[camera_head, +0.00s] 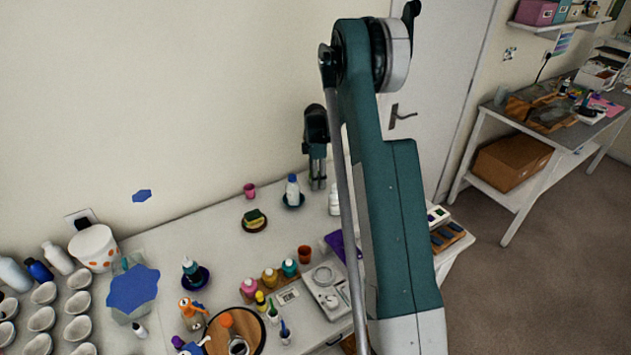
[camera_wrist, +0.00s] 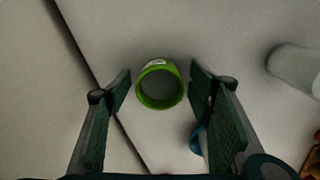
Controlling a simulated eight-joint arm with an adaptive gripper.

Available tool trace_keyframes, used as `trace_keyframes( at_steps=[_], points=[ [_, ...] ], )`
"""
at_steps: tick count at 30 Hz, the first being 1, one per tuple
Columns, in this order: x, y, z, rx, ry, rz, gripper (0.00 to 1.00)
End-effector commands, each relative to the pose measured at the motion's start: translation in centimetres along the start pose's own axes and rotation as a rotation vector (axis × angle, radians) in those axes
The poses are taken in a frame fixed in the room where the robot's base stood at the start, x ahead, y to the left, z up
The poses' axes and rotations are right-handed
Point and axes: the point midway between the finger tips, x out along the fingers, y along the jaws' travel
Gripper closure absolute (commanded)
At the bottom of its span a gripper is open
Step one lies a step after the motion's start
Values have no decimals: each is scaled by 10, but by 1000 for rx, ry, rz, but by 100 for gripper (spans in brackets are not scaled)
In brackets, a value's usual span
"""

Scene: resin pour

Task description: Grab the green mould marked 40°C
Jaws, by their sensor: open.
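The green mould (camera_wrist: 160,86) is a bright green ring or cup, seen from above in the wrist view. A small white label shows on its far rim; its writing is too small to read. My gripper (camera_wrist: 160,82) is open, its two dark green fingers on either side of the mould with a gap at each side. The mould is not held. In the head view my gripper (camera_head: 317,184) points down over the back of the table, and I cannot make out the mould there.
A white bottle (camera_head: 292,188) stands on a blue saucer left of my gripper. A pale cylinder (camera_wrist: 297,68) lies to the right in the wrist view. A blue thing (camera_wrist: 197,140) is partly hidden by the right finger. A sponge (camera_head: 255,216) and a pink cup (camera_head: 250,190) are farther left.

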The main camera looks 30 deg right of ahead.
Motion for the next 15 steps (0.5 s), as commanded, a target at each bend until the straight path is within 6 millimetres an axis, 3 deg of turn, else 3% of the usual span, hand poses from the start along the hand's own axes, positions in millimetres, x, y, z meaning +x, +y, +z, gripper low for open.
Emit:
trace_keyframes(
  at_steps=[11,15],
  points=[
    [0,0,0,0,0,0,48],
    [0,0,0,0,0,0,65]
  ],
)
